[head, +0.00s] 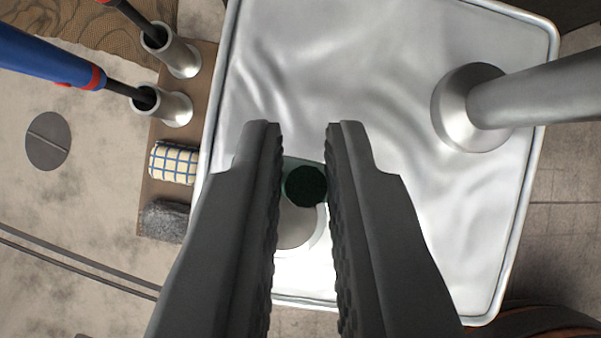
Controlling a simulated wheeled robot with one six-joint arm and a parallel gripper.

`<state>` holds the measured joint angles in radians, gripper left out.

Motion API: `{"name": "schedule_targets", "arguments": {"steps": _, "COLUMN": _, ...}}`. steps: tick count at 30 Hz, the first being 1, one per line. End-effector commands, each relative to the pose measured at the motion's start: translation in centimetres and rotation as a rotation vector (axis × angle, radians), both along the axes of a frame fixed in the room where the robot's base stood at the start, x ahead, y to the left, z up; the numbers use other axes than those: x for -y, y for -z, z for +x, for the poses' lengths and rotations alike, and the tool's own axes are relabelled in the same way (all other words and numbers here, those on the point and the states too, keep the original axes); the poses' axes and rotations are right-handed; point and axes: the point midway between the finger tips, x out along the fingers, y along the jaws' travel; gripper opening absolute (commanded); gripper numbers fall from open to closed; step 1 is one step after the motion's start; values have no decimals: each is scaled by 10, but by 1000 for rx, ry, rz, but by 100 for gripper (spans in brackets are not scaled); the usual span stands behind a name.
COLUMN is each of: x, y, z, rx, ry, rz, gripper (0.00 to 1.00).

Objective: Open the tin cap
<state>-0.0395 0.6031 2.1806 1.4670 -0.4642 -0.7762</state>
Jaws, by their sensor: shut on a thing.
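My gripper (303,140) reaches forward over a silvery metal surface, its two dark ribbed fingers on either side of a small round thing. That thing, which seems to be the tin cap (306,187), shows a dark green, nearly black round top with a paler green edge around it. The fingers are closed in on its sides. Just below it in the picture, a grey disc (294,228) with a white curved edge shows between the fingers; I cannot tell whether it is part of the tin. The fingers hide the sides of both.
A shiny rimmed metal tray (330,55) fills the middle. A thick grey post with a round base (462,125) stands on its right. At left, a brown board holds two metal cups (172,108) with handled tools, a checked cloth (172,163) and a grey pad (164,221).

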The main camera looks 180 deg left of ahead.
Motion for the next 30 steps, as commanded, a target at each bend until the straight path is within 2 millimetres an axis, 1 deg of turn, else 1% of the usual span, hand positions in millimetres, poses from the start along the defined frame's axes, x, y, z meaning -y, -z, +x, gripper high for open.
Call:
{"name": "schedule_targets", "arguments": {"steps": 6, "x": 5, "y": -1, "z": 3, "rx": 1, "ry": 2, "rz": -2, "gripper": 0}}
{"name": "schedule_targets", "arguments": {"steps": 19, "x": 6, "y": 0, "z": 3, "rx": 0, "ry": 2, "rz": -3, "gripper": 0}}
{"name": "schedule_targets", "arguments": {"steps": 20, "x": 6, "y": 0, "z": 2, "rx": 0, "ry": 2, "rz": -3, "gripper": 17}}
{"name": "schedule_targets", "arguments": {"steps": 22, "x": 5, "y": 0, "z": 2, "rx": 0, "ry": 2, "rz": -3, "gripper": 31}}
{"name": "schedule_targets", "arguments": {"steps": 23, "x": 5, "y": 0, "z": 2, "rx": 0, "ry": 2, "rz": -2, "gripper": 32}}
{"name": "schedule_targets", "arguments": {"steps": 30, "x": 5, "y": 0, "z": 2, "rx": 0, "ry": 1, "rz": -2, "gripper": 32}}
